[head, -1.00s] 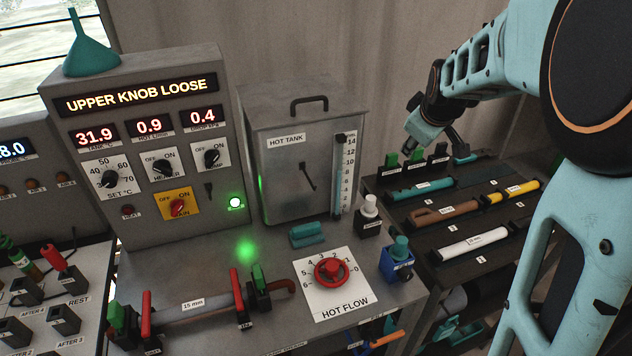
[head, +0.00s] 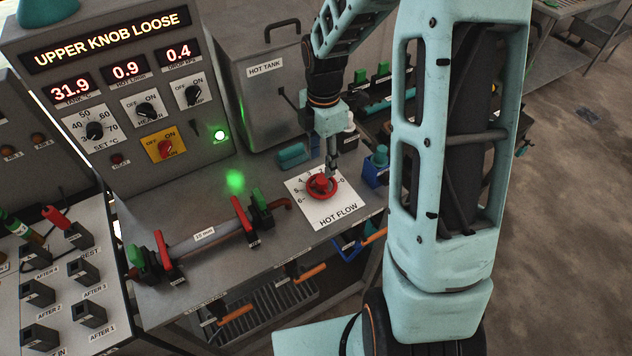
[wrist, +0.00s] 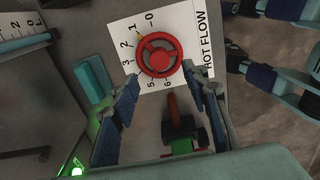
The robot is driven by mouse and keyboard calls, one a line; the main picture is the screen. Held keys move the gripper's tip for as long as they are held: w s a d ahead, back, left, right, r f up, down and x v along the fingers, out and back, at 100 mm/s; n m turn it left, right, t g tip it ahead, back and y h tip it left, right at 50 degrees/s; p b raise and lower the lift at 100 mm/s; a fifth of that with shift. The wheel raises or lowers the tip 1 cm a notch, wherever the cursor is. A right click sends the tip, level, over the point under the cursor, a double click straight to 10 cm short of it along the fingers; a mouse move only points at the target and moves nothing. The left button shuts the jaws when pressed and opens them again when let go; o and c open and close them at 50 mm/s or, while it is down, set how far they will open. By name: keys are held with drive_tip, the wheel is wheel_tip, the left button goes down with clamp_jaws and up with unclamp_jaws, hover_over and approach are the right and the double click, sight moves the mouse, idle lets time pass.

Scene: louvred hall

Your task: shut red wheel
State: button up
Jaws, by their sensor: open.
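The red wheel (head: 321,186) sits on a white HOT FLOW dial card (head: 336,212) on the bench top. In the wrist view the red wheel (wrist: 159,55) lies just beyond the fingertips, roughly centred between them. The card's numbers run from 0 to 6 around it. My gripper (head: 332,170) is above the wheel, pointing down, close to its far side. In the wrist view my gripper (wrist: 161,80) is open, with blue-padded fingers spread and nothing between the pads. I cannot tell whether a finger touches the wheel.
A teal block (head: 292,154) lies behind the card. A blue valve block (head: 376,168) stands to its right. The hot tank (head: 262,85) stands behind. The display reads UPPER KNOB LOOSE.

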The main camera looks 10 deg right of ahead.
sight(322, 181)
wheel_tip(322, 181, down, 8)
drive_tip(key=b, duration=0.5)
drive_tip(key=shift+r+b, duration=0.15)
drive_tip(key=shift+b, duration=0.15)
drive_tip(key=shift+r, duration=0.1)
drive_tip(key=shift+s+f+b, duration=0.2)
drive_tip(key=shift+f+b, duration=0.25)
drive_tip(key=shift+f, duration=0.5)
